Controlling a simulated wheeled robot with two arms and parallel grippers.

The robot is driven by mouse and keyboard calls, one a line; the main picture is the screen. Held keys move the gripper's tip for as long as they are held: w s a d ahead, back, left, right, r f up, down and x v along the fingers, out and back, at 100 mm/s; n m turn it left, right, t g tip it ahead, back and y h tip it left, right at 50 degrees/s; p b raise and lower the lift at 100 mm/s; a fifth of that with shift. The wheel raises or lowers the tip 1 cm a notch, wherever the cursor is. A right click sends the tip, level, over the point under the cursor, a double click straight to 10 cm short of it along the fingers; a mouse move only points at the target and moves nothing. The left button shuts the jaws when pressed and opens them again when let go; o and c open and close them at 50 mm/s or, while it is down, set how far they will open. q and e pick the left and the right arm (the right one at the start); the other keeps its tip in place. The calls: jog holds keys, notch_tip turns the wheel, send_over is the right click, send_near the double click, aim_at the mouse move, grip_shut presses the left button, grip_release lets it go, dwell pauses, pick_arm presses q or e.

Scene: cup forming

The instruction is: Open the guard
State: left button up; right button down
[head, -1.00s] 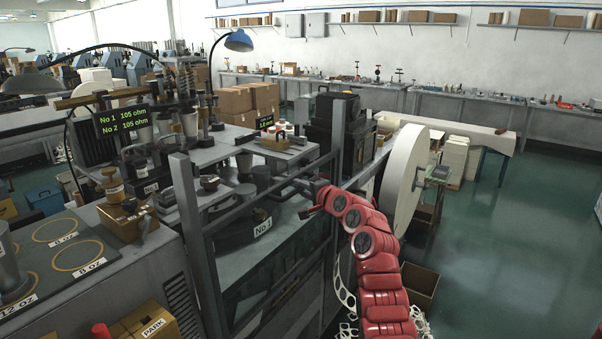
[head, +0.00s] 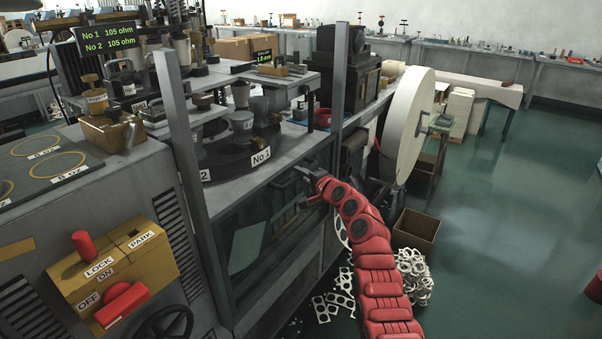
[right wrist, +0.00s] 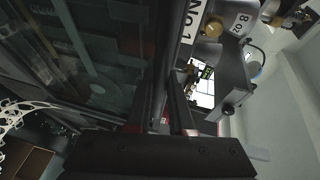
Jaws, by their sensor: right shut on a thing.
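The guard, a dark glass panel (head: 262,240) in a grey frame, sits low between two upright grey posts, with its top near or below the table edge. Above it the space between the posts is clear, and the round station marked No 1 (head: 240,150) shows unobstructed. My right gripper (head: 308,187) is at the guard's upper right part, shut on it. In the right wrist view my fingers (right wrist: 168,118) close around a dark bar, with the glass panel (right wrist: 90,55) to the left. The exact grip is partly hidden by the fingers. My left gripper is out of view.
A yellow control box (head: 115,265) with red handles and a black handwheel (head: 165,325) stand at lower left. A large white roll (head: 405,125) is right of the machine. A cardboard box (head: 415,230) and scrap webbing (head: 340,295) lie on the floor. The right floor is mostly clear.

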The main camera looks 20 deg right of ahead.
jog(key=c, duration=0.8)
grip_release()
jog(key=shift+s, duration=0.15)
jog(key=v, duration=1.7)
jog(key=shift+d+f, duration=0.1)
jog(key=shift+d, duration=0.1)
